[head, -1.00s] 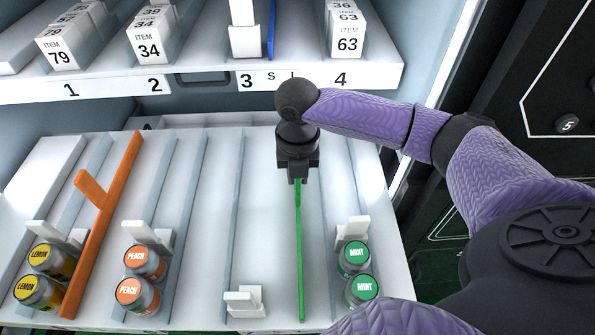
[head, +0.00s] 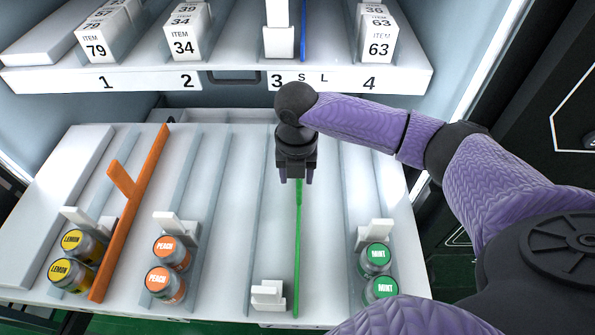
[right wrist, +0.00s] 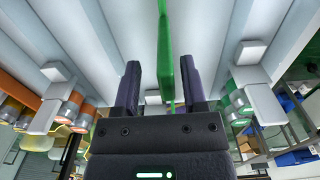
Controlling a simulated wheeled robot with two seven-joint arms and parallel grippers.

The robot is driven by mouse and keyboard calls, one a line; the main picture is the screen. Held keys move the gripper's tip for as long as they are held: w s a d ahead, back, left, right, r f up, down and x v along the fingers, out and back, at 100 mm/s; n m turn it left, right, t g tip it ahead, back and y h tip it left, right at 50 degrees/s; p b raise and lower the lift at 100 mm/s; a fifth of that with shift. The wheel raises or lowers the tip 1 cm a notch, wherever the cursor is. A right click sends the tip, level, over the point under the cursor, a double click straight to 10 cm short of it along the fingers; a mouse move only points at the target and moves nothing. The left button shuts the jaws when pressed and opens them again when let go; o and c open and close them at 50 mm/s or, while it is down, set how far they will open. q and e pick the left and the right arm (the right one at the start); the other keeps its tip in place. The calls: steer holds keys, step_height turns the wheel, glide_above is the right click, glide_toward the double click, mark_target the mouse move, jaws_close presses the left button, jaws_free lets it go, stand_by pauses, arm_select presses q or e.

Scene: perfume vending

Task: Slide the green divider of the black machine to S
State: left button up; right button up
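The green divider (head: 297,245) is a thin upright strip on the lower shelf of the black machine. It runs front to back, just right of an empty white pusher (head: 268,293) and left of the mint jars. My right gripper (head: 297,180) is over the divider's rear part. In the right wrist view its two fingers (right wrist: 162,90) are spread, with the green divider (right wrist: 166,55) between them, nearer the right-hand finger. The letter S (head: 302,78) is on the upper shelf's front edge, between 3 and L; no S shows on the lower shelf. My left gripper is out of view.
An orange divider (head: 130,210) stands on the left, between lemon jars (head: 76,245) and peach jars (head: 167,253). Mint jars (head: 377,258) stand at the right. The upper shelf (head: 130,84) overhangs the back. The lanes between the peach jars and the empty pusher are clear.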

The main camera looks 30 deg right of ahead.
step_height(320, 180, up, 10)
steer(key=p, duration=0.2)
steer(key=shift+p, duration=0.4)
steer(key=shift+f, duration=0.1)
